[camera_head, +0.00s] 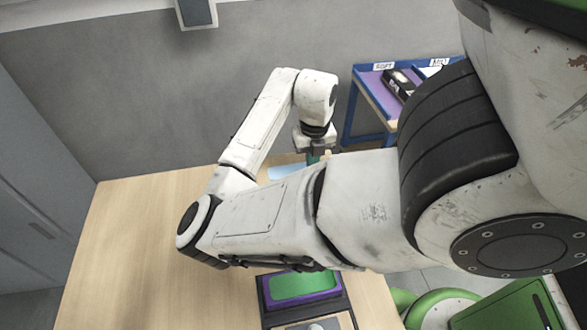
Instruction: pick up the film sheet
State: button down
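A pale blue flat piece (284,173), which looks like the film sheet, lies at the far side of the wooden table (120,245). Only part of it shows; my own arm hides the rest. My gripper (313,156) points down just right of the visible part of the sheet. My forearm covers its lower end, so I cannot see whether the fingers touch the sheet or whether they are open or shut.
A black tray with a purple and green inset (304,287) is at the table's near edge. A blue-framed rack (362,103) with labelled purple bins stands beyond the table at right. The table's left side is clear. A grey wall (130,110) rises behind.

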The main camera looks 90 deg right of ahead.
jog(key=shift+r, duration=0.8)
jog(key=s+a+r, duration=0.4)
jog(key=s+r, duration=0.7)
jog(key=s, duration=0.2)
jog(key=shift+s+a+r+p, duration=0.15)
jog(key=shift+a+r+p, duration=0.1)
jog(key=shift+p, duration=0.1)
jog(key=shift+d, duration=0.15)
